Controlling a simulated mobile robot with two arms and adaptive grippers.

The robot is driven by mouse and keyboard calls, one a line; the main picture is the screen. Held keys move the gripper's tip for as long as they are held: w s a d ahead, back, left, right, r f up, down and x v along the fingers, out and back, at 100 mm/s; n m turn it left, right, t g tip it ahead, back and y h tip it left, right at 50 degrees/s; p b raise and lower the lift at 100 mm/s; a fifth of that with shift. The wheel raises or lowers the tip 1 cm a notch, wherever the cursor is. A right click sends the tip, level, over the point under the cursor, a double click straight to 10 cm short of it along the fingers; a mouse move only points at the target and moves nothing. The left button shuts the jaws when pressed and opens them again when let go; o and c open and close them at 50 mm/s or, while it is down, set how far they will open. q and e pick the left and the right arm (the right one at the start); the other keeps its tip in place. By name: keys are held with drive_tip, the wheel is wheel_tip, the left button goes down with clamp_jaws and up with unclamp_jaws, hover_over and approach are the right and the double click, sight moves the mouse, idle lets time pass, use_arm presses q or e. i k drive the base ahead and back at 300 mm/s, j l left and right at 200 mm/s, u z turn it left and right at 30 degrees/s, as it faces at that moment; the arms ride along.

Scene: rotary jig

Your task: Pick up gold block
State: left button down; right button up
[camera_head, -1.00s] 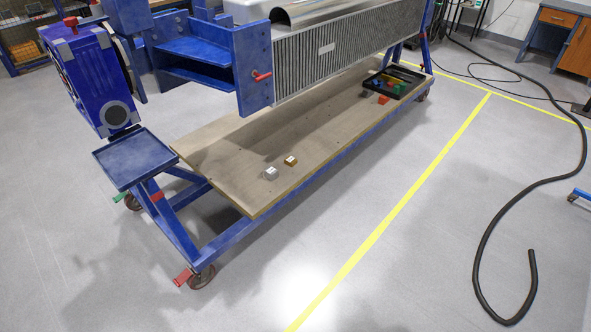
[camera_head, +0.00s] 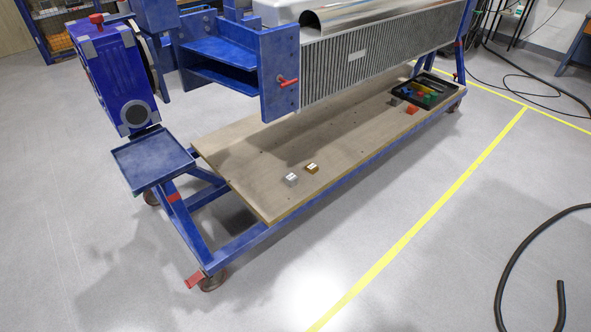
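A small gold block (camera_head: 311,168) lies on the wooden shelf board (camera_head: 262,196) of the blue rotary jig, near the board's near end. A silver-grey block (camera_head: 291,180) lies just to its left and nearer to me, apart from it. Both have pale marks on top. Neither of my grippers shows in the head view, so I cannot see whether they are open or shut.
A black tray (camera_head: 452,93) with coloured pieces stands at the board's far end, a red-orange block (camera_head: 412,110) beside it. The ribbed metal part (camera_head: 375,58) overhangs the board. A blue side tray (camera_head: 152,163) is at left. A black hose (camera_head: 513,262) lies right; floor in front is clear.

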sight(312, 169)
drive_tip(key=i+l+u, duration=0.2)
drive_tip(key=u, duration=0.25)
drive_tip(key=i+l+u, duration=0.15)
drive_tip(key=l+u, duration=0.3)
drive_tip(key=i+l+u, duration=0.1)
drive_tip(key=l+u, duration=0.15)
drive_tip(key=u, duration=0.25)
